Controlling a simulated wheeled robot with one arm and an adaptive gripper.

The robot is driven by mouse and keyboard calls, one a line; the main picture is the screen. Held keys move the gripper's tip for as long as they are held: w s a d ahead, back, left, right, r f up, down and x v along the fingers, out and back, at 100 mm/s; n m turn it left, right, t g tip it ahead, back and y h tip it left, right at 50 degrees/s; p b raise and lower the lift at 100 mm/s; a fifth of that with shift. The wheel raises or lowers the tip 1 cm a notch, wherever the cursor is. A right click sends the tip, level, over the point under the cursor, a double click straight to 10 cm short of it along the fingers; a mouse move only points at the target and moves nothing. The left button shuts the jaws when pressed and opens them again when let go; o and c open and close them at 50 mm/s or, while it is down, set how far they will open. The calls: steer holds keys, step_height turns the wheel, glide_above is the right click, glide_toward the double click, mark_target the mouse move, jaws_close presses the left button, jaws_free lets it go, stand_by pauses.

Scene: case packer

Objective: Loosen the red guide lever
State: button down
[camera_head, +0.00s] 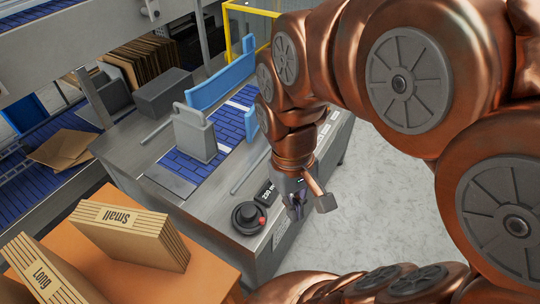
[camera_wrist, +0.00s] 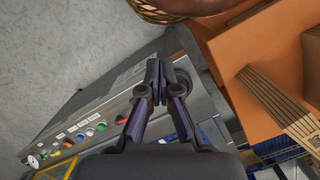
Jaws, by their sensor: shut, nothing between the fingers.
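A small red part (camera_head: 262,220) shows at the right side of a round black knob (camera_head: 247,214) on the near corner of the grey machine table. It may be the end of the red guide lever; it is too small to tell. My gripper (camera_head: 296,212) points down just right of the knob, apart from it in the picture. In the wrist view my gripper (camera_wrist: 155,82) is shut and empty, its fingertips together. A dark round shape (camera_wrist: 183,80), likely the knob, shows partly behind the fingers.
A small "230 mm" display (camera_head: 268,192) sits beside the knob. Blue guides (camera_head: 222,82) flank the blue conveyor. An orange table (camera_head: 190,284) with "Small" and "Long" carton stacks stands near left. Coloured buttons (camera_wrist: 91,131) line the machine's side. Grey floor (camera_head: 375,190) is clear at right.

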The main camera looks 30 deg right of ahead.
steer(key=w+d+f+n+h+b, duration=0.1)
steer(key=w+d+n+b, duration=0.25)
steer(key=w, duration=1.75)
steer(key=w+d+f+n+b, duration=0.1)
steer(key=w+f, duration=0.3)
steer(key=w, duration=0.3)
steer(key=w+d+f+n+b, duration=0.1)
steer(key=w+f+b, duration=0.1)
steer(key=w+f, duration=0.3)
steer(key=w, duration=0.3)
steer(key=shift+w+d+n+g+h, duration=0.15)
steer(key=shift+d+n+g+h, duration=0.2)
steer(key=shift+g+h, duration=0.05)
steer(key=shift+f, duration=0.15)
steer(key=p+x, duration=0.1)
steer(key=x, duration=0.9)
steer(key=shift+s+d+p, duration=0.4)
steer(key=shift+s+d, duration=0.05)
steer(key=shift+s, duration=0.4)
steer(key=shift+s+d+f, duration=0.3)
steer(key=shift+s+d, duration=0.25)
steer(key=shift+s, duration=0.3)
